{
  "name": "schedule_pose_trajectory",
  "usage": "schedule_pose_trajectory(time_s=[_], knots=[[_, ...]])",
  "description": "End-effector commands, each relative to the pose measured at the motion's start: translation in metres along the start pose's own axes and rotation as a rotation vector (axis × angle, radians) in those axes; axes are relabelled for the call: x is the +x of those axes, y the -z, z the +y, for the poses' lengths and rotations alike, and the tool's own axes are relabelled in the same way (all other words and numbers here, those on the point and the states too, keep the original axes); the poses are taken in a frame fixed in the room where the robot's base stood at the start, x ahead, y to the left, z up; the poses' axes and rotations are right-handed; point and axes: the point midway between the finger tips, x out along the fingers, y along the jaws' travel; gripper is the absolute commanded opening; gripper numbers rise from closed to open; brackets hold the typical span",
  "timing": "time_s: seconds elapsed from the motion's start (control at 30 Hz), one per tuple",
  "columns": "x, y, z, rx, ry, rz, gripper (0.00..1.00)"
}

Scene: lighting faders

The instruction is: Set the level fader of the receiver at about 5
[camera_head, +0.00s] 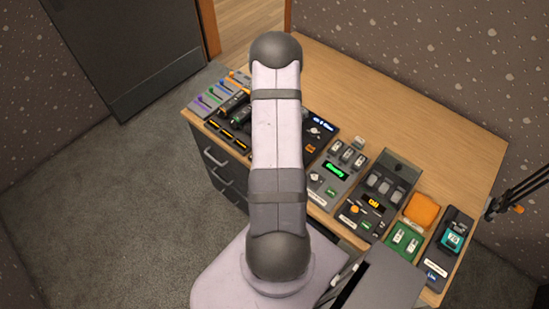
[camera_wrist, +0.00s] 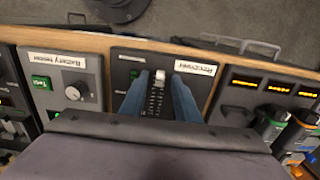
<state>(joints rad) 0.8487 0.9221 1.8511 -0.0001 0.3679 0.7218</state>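In the wrist view the receiver (camera_wrist: 207,84) is a dark panel with a white label that reads upside down. Its level fader has a pale cap (camera_wrist: 160,75) near the far end of a slot with a scale (camera_wrist: 154,101). The scale numbers are too small to read. My gripper (camera_wrist: 160,77) is open, with one blue finger on each side of the fader cap. Gaps show between the cap and both fingers, and I see no contact. In the head view my arm hides the gripper, and I cannot make out the receiver there.
In the wrist view a battery tester (camera_wrist: 90,105) with a round knob lies left of the receiver. A panel with orange displays (camera_wrist: 245,80) lies right. In the head view several more devices line the wooden desk (camera_head: 400,125), whose back is clear. An orange block (camera_head: 422,209) sits at right.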

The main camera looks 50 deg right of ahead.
Motion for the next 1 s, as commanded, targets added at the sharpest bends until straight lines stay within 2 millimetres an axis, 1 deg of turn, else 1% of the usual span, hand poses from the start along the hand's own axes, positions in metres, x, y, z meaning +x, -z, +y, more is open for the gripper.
schedule_pose_trajectory(time_s=[0.13,0.17,0.2,0.27,0.3,0.5,0.57,0.7,0.8,1.0], knots=[[0.0,0.0,0.0,0.0,0.0,0.0,0.29],[0.0,0.0,0.0,0.0,0.0,0.0,0.27],[0.0,0.0,0.0,0.0,0.0,0.0,0.17],[0.0,0.0,0.0,0.0,0.0,0.0,0.03],[0.0,0.0,0.0,0.0,0.0,0.0,0.0],[0.001,0.003,0.0,0.001,0.001,0.001,0.0],[0.002,0.01,-0.001,0.002,0.001,0.001,0.0],[0.003,0.031,-0.001,0.003,0.002,0.003,0.0],[0.001,0.04,-0.001,0.002,0.002,0.002,0.0],[0.0,0.041,0.0,0.0,0.001,0.001,0.0]])
